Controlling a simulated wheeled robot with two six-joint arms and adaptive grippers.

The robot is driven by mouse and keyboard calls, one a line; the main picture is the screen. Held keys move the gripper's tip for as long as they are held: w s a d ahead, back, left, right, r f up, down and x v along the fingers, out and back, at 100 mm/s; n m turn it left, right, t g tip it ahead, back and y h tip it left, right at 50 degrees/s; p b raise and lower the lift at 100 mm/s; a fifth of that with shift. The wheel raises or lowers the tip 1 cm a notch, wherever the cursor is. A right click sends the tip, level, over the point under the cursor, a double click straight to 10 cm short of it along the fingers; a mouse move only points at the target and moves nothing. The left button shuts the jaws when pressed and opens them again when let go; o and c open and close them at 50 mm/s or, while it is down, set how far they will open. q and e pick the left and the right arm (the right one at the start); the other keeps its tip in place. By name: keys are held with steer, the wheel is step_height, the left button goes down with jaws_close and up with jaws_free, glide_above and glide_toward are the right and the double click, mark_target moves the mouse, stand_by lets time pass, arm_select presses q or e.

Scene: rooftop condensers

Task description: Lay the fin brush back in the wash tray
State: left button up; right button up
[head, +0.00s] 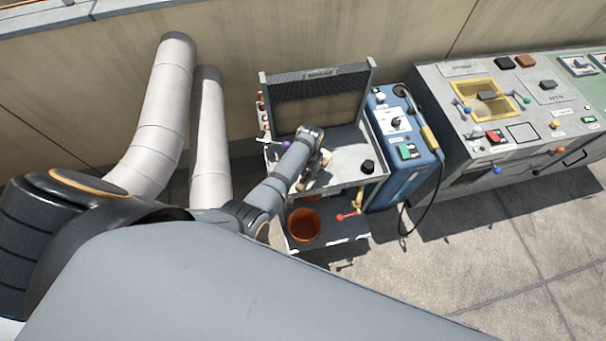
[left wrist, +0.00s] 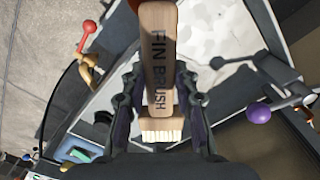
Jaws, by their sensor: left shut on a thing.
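The fin brush (left wrist: 158,60) has a pale wooden handle marked FIN BRUSH and white bristles (left wrist: 161,131). My left gripper (left wrist: 158,108) is shut on its handle, with one finger on each side. In the head view my left gripper (head: 315,175) is over the grey top of the cart (head: 345,143), in front of an upright dark finned panel (head: 318,97). A pale, mottled surface (left wrist: 215,35) lies below the brush in the left wrist view. I cannot tell whether this is the wash tray, or whether the brush touches it. My right gripper is out of view.
A black knob (head: 367,167) and a purple knob (head: 286,145) are on the cart. An orange bucket (head: 303,225) and a red-ended lever (head: 342,216) are lower down. A blue unit (head: 405,160) with a hose stands to the right, beside a grey console (head: 510,115). White pipes (head: 160,115) stand left.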

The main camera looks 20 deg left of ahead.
mark_target(308, 176)
arm_select(q)
steer(key=shift+f+b, duration=0.25)
steer(key=shift+b, duration=0.15)
step_height(308, 176, down, 3)
steer(key=b, duration=0.3)
steer(key=shift+a, duration=0.15)
steer(key=shift+w+a+f, duration=0.15)
steer(key=shift+w+a, duration=0.05)
steer(key=shift+w, duration=0.1)
steer(key=shift+s+d, duration=0.1)
steer(key=shift+f+b, duration=0.3)
steer(key=shift+f, duration=0.05)
steer(key=o, duration=0.6)
steer(key=shift+f, duration=0.1)
steer(key=o, duration=0.5)
steer(key=shift+c, duration=0.2)
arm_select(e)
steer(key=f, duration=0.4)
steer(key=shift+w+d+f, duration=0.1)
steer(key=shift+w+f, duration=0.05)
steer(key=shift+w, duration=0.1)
